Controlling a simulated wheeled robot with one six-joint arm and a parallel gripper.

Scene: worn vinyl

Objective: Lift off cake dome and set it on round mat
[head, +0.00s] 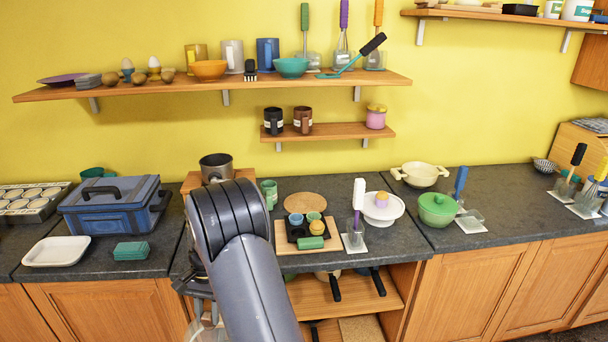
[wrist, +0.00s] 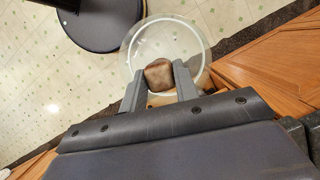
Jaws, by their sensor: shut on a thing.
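The clear glass cake dome (wrist: 140,42) hangs from my gripper (wrist: 160,85) in the wrist view, with the jaws shut on its brown knob (wrist: 158,74). The floor shows through the glass. In the head view the dome is a faint pale shape (head: 205,331) at the bottom, partly hidden by my arm, in front of the counter's edge. The round cork mat (head: 305,202) lies bare at the back of the counter, left of the stand.
A board with a dark tray (head: 293,236) of cups lies just in front of the mat. A white-handled utensil in a holder (head: 357,212) stands between tray and stand. A pot (head: 216,167) on a wooden block is left of the mat. A small shelf (head: 340,132) hangs above.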

